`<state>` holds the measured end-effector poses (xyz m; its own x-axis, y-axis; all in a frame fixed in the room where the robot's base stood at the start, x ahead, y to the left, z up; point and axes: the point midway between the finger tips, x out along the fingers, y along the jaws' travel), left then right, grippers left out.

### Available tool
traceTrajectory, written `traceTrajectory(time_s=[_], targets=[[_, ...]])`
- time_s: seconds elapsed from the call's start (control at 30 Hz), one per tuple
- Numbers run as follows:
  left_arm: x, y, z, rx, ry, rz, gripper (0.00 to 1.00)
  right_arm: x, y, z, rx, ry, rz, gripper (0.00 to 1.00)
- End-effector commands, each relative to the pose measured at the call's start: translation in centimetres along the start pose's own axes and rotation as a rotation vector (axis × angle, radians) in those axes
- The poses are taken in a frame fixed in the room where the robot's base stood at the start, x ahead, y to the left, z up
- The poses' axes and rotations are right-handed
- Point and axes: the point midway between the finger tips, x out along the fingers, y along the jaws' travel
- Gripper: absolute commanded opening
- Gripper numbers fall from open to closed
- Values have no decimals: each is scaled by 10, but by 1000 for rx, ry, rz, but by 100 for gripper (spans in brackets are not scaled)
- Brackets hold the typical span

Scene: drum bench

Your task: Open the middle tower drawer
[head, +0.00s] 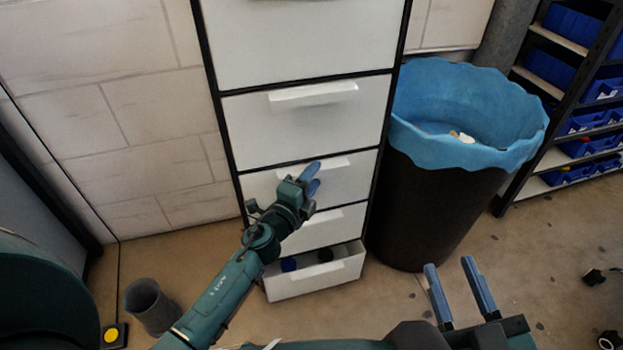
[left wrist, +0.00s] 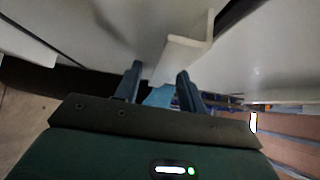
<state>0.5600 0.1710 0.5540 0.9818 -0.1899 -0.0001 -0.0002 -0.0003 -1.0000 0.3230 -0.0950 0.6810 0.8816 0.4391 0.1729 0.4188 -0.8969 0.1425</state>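The white drawer tower (head: 305,120) stands upright with several stacked drawers in a black frame. The drawer in front of my left gripper (head: 311,178) has a white lip handle (head: 338,162) and its front is flush with the frame. My left gripper partly hides that drawer front. In the left wrist view the two blue fingers are apart, with a white handle (left wrist: 182,58) just beyond and between their tips; I cannot tell whether they touch it. My right gripper (head: 457,280) is open and empty, low at the right, away from the tower.
The bottom drawer (head: 318,280) is pulled out, with small dark and blue items inside. A dark bin (head: 425,215) with a blue liner stands close on the tower's right. A grey cup (head: 152,305) stands on the floor at left. Shelves with blue boxes (head: 573,125) are at far right.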

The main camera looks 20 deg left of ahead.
Motion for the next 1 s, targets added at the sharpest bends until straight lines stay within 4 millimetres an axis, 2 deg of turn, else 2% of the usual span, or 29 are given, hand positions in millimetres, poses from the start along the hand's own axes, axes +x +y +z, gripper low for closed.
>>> traceTrajectory(time_s=[0.17,0.63,1.0], targets=[[0,0,0,0,0,0,38,0,0,-1,1,1,0,36],[-1,1,0,0,0,2,0,0,0,-1,1,3,-1,36],[-1,3,0,-1,0,5,0,1,0,-2,1,5,-1,36]])
